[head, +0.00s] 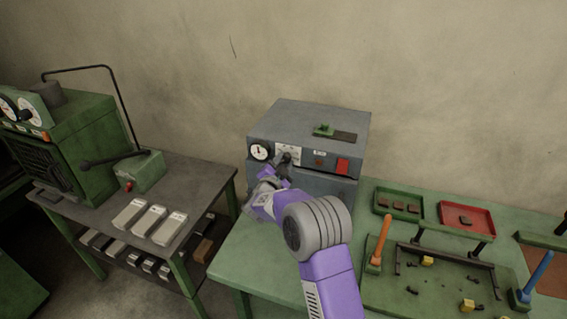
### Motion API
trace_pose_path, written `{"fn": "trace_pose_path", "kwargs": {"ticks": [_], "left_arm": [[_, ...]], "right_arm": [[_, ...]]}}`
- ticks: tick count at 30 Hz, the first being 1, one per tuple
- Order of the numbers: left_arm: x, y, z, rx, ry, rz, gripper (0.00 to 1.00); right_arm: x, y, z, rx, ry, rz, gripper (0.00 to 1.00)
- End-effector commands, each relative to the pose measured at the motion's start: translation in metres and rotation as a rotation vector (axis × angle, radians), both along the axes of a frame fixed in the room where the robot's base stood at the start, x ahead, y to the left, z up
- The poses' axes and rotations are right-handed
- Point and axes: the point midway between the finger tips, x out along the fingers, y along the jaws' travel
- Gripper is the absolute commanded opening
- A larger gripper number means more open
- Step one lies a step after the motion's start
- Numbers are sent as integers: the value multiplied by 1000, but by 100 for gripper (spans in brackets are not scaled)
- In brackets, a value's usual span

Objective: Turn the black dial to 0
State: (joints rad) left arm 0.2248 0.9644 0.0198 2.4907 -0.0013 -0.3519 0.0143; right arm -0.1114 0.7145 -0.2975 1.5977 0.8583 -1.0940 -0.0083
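The black dial (283,159) sits on the front panel of a grey metal box (304,125), just right of a round white gauge (260,151). A pale scale plate (288,150) shows behind it, too small to read. My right gripper (279,172) is at the front of the box, at or just below the dial. My purple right arm comes up from the lower right and hides part of the panel. The fingers are small and partly covered, so their opening and any contact with the dial are unclear. My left gripper is not in the head view.
A red switch (342,166) is on the panel's right. Green and red trays (467,218) and a fixture with orange (380,241) and blue handles stand on the green table at right. A side table (197,178) with metal blocks stands left.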

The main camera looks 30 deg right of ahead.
Motion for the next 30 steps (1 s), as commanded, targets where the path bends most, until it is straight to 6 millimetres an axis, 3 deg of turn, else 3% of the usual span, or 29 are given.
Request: {"fn": "trace_pose_path", "kwargs": {"ticks": [1, 5, 16, 30], "left_arm": [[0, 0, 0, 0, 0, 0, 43], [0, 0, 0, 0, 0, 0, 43], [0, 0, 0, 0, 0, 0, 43], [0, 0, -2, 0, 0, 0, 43]], "right_arm": [[0, 1, -1, 0, 3, 2, 43], [0, 1, -1, 1, 2, 1, 61], [-5, 6, 0, 2, -1, 1, 61], [-47, 55, -1, 1, 1, 1, 61]]}}
